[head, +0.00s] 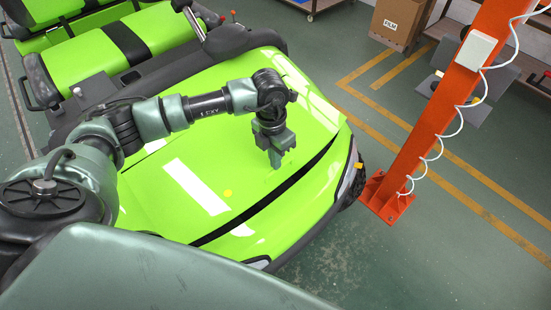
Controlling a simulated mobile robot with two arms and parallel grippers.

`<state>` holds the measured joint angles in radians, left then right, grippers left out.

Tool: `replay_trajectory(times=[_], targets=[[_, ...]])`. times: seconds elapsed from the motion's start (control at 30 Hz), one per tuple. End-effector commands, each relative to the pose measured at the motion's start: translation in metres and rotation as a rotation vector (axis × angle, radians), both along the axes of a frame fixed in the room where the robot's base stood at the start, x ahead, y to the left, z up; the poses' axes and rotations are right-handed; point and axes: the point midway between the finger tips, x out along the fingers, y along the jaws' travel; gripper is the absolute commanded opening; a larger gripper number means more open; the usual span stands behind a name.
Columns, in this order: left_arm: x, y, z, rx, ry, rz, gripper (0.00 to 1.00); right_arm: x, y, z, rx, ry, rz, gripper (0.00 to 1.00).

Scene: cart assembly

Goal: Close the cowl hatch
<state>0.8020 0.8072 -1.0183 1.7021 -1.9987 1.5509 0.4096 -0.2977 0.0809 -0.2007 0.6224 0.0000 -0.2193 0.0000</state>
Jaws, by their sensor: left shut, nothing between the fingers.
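The bright green cowl hatch (205,195) covers the front of the cart. A long dark gap (262,204) runs along its front edge, between it and the green nose panel (285,215). My left gripper (276,163) points down at the hatch, close behind the dark gap and to the right of the dot. Its fingers are together and empty. I cannot tell whether the fingertips touch the surface. My right gripper is not in view.
An orange post (440,130) with a coiled white cable stands on the floor right of the cart. Green seats (95,60) and the dark steering area (228,40) lie behind the cowl. A cardboard box (398,22) stands at the back. The floor between is clear.

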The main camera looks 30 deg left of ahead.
Motion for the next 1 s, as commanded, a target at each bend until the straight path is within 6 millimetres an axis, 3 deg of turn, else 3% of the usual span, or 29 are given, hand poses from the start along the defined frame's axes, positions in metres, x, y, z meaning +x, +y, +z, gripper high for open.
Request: replay_trajectory(times=[0.77, 0.87, 1.0], targets=[[0.0, 0.0001, 0.0, 0.0, 0.0, 0.0, 0.01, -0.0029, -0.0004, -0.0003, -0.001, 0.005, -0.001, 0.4], [0.0, 0.0, 0.0, 0.0, 0.0, 0.0, 0.29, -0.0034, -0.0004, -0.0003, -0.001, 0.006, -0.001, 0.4], [0.0, 0.0, 0.0, 0.0, 0.0, 0.0, 0.33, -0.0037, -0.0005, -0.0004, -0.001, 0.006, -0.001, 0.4]])
